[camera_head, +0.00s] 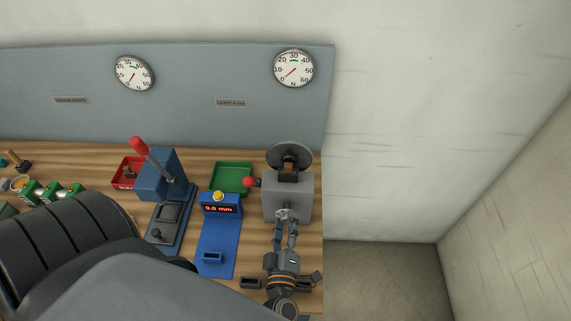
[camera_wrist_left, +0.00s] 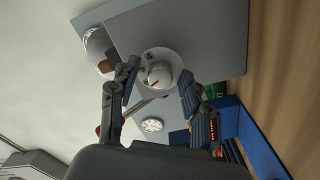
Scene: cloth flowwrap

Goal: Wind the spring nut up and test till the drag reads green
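A grey box-shaped unit (camera_head: 287,195) with a dark disc on top stands at the right end of the bench. A small round pale knob, probably the spring nut (camera_wrist_left: 159,75), sits on its front face. My left gripper (camera_head: 286,220) is in front of it; in the left wrist view its fingers (camera_wrist_left: 158,82) stand apart on either side of the knob, with gaps showing. My right gripper is out of view.
A blue gauge stand (camera_head: 215,240) reading 0.0 mm is left of the unit, with a green tray (camera_head: 231,177) behind. Further left are a red-handled press (camera_head: 160,180), a red bin (camera_head: 127,172) and a second wall gauge (camera_head: 134,73). The bench ends right of the unit.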

